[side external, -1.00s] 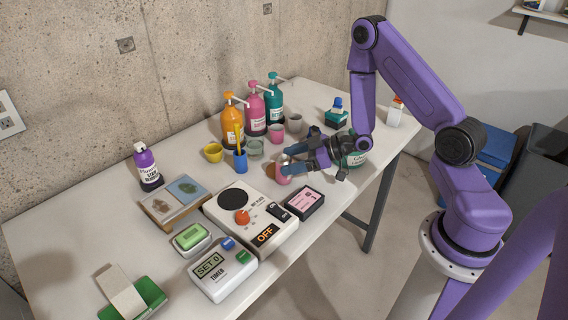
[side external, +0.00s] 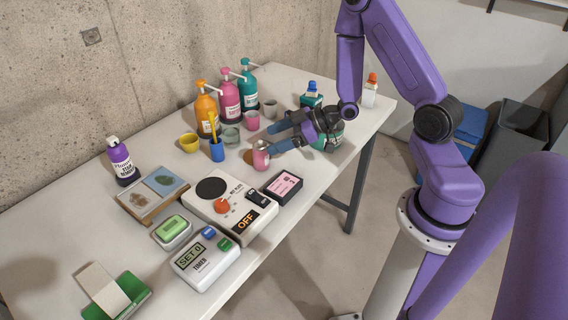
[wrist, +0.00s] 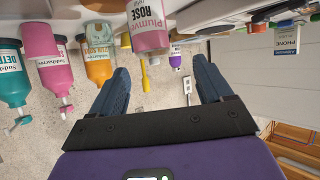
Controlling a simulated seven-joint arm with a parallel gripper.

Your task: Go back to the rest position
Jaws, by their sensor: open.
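My gripper (side external: 276,137) is open over the right part of the table in the side external view, its blue fingers pointing left. It also shows in the wrist view (wrist: 161,75), with wide space and nothing held between the fingers. A small pink jar (side external: 261,156) stands upright just beyond the fingertips. The wrist view shows this jar, labelled ROSE (wrist: 150,38), upside down at the top, apart from the fingers. My wrist partly hides a green container (side external: 328,138).
Orange (side external: 206,110), pink (side external: 230,100) and teal (side external: 249,85) pump bottles stand along the back, with small cups before them. A hot plate (side external: 230,205), black box (side external: 283,187) and timer (side external: 205,260) lie nearer. A glue bottle (side external: 370,92) stands at the right end.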

